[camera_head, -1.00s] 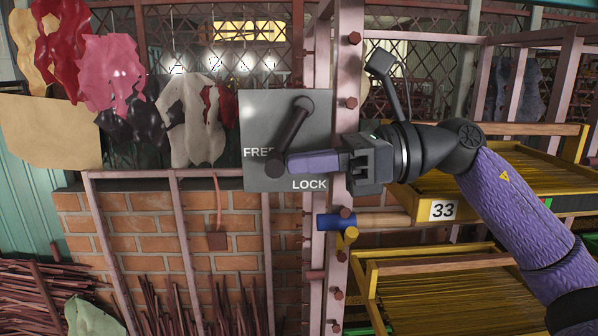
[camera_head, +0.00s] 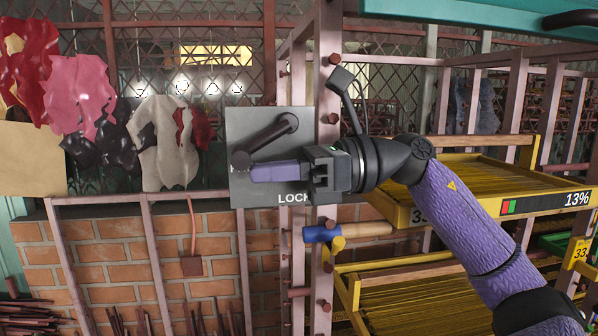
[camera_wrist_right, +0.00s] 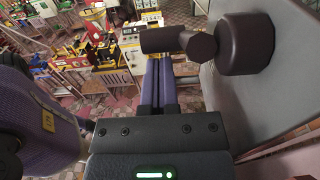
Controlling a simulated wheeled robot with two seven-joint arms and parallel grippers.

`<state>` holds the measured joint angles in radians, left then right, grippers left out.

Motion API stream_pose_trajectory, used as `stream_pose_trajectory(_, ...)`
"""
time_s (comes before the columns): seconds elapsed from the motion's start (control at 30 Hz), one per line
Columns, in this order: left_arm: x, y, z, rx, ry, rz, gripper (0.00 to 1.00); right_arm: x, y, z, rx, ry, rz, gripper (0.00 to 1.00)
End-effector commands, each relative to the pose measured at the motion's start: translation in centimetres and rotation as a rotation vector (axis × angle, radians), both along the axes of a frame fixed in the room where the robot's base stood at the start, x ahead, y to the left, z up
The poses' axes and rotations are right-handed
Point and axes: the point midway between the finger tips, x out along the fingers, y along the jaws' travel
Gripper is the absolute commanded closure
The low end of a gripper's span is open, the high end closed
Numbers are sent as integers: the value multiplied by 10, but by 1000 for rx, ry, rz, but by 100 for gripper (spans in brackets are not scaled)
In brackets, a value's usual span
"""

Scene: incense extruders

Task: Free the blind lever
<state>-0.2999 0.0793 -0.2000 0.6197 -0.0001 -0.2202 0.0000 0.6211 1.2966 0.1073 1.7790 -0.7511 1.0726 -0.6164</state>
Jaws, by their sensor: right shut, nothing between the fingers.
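The blind lever (camera_head: 265,141) is a dark bar on a grey panel (camera_head: 240,117). It slopes from its pivot at upper right down to a round knob (camera_head: 241,160) at lower left. LOCK shows at the panel's bottom; the FREE label is covered. My right gripper (camera_head: 254,173), shut and empty, lies pointing left just below the knob; I cannot tell if they touch. In the right wrist view the fingers (camera_wrist_right: 158,70) are together, their tips beside the lever's knob (camera_wrist_right: 161,39), with the pivot (camera_wrist_right: 245,43) at right. My left gripper is not in view.
A pink upright post (camera_head: 328,70) stands right of the panel. Yellow trays (camera_head: 400,212) fill the right side. Coloured sheets (camera_head: 80,95) hang at left above a brick wall (camera_head: 100,260).

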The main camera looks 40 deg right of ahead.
Motion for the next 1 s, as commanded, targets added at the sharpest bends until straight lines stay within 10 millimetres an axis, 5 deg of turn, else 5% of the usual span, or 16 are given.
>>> stream_pose_trajectory(0.63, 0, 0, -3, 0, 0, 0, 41, -1, -2, 0, 1, -1, -1, 100)
stream_pose_trajectory(1.0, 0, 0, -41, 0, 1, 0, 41, -43, -72, 3, 2, -3, -4, 100)
